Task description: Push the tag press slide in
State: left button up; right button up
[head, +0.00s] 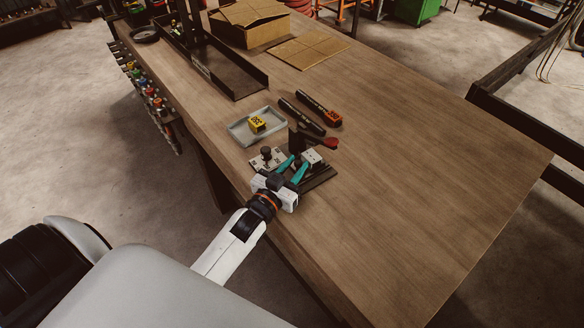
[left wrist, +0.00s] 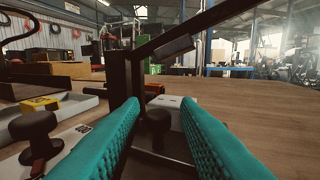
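The tag press (head: 320,178) sits near the table's front edge, with a dark base, a pale block (head: 312,157) and a lever with a red end (head: 330,142). A dark upright post (left wrist: 118,75) and sloping arm show in the left wrist view. My left gripper (head: 298,161) is over the press with its teal fingers apart. A dark round knob (left wrist: 157,122) shows between the fingers, beyond or at the tips; I cannot tell whether they touch it. Fingers hide part of the slide, so its position is unclear. My right gripper is not in view.
A metal plate with a black knob (head: 267,155) stands just left of the press. Behind are a grey tray (head: 236,131) with a yellow block (head: 257,124) and two dark cylindrical tools (head: 318,107). A cardboard box (head: 250,27) is farther back. The table's right side is clear.

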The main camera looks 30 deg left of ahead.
pick_arm(q)
jog(key=shift+o, duration=0.9)
jog(key=shift+w+d+f, duration=0.1)
jog(key=shift+w, duration=0.05)
jog(key=shift+s, duration=0.2)
jog(key=shift+s+f, duration=0.1)
jog(key=shift+s, duration=0.6)
jog(key=s+b, duration=0.2)
jog(key=s, duration=0.8)
jog(key=shift+a+b, duration=0.3)
jog(key=shift+b, duration=0.05)
jog(key=shift+s, duration=0.1)
